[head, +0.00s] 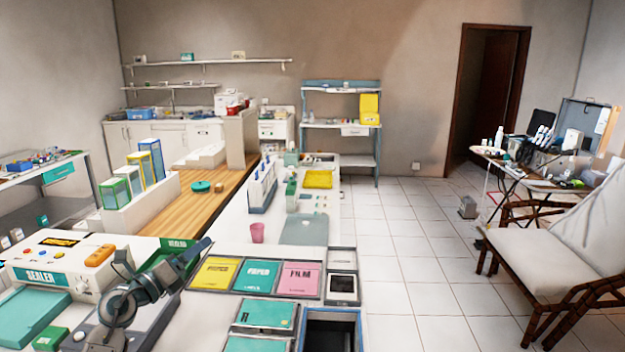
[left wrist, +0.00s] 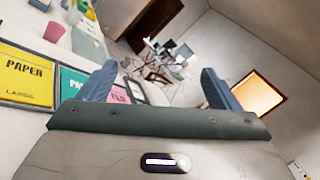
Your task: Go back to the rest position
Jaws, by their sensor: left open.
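My left gripper (head: 197,250) is in the head view at the lower left, raised above the counter near the sealer machine. In the left wrist view its two blue fingers (left wrist: 157,88) stand wide apart with nothing between them. My left arm comes up from the lower left. My right gripper shows in neither view.
A white sealer machine (head: 92,262) stands left of my gripper. Yellow, teal and pink pouch trays (head: 257,275) lie to its right. A pink cup (head: 257,232) and a grey tray (head: 305,230) stand beyond. Tiled floor (head: 425,250) is open to the right, before a reclining chair (head: 560,245).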

